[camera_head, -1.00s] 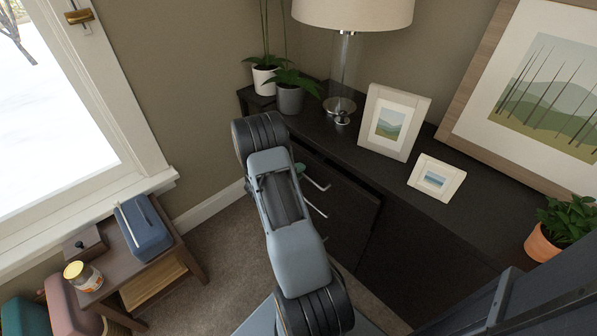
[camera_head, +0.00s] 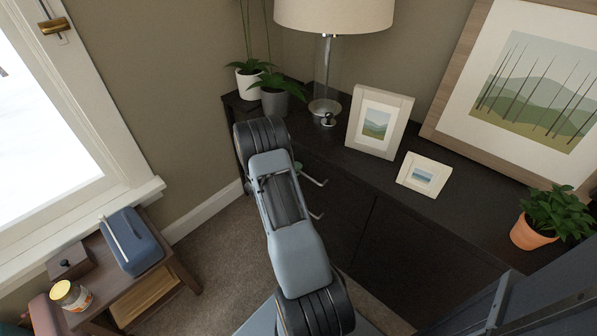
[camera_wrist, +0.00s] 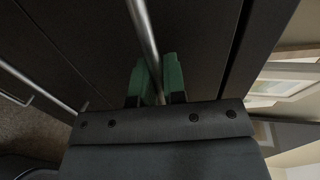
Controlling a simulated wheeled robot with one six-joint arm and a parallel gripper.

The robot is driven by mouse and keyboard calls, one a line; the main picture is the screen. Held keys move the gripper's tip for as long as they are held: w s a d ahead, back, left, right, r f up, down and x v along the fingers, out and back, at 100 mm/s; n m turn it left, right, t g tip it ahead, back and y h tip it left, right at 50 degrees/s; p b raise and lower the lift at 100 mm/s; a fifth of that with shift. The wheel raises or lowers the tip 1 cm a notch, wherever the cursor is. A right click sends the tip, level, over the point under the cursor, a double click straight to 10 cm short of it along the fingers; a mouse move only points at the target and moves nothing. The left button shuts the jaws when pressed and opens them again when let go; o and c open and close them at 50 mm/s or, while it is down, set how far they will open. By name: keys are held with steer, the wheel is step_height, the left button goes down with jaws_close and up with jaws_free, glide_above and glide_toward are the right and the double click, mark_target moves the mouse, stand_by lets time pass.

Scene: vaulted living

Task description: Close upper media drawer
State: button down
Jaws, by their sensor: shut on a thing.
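The upper media drawer is a dark panel (camera_wrist: 200,45) with a metal bar handle (camera_wrist: 147,35), which also shows in the head view (camera_head: 314,181). My gripper (camera_wrist: 157,78) has green fingertips on both sides of this handle and is shut on it. In the head view only a bit of green at my gripper (camera_head: 299,168) shows beside the arm. The drawer front looks flush or nearly flush with the dark media cabinet (camera_head: 400,205); my arm hides part of it. A thin dark seam runs along the drawer's edge in the wrist view.
A lower handle (camera_head: 318,215) sits below. On the cabinet top are potted plants (camera_head: 275,100), a lamp (camera_head: 325,75), two small frames (camera_head: 378,122), a large picture (camera_head: 535,85) and a terracotta pot (camera_head: 530,234). A side table (camera_head: 150,285) stands left. Carpet (camera_head: 225,250) lies between.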

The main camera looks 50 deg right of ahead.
steer(key=c, duration=1.4)
jaws_free()
steer(key=shift+d, duration=0.25)
steer(key=shift+c, duration=0.2)
steer(key=shift+o, duration=1.1)
steer(key=shift+a, duration=0.1)
steer(key=shift+a, duration=0.15)
steer(key=p+v, duration=0.2)
steer(key=v, duration=1.1)
steer(key=shift+a, duration=0.25)
steer(key=shift+w, duration=0.1)
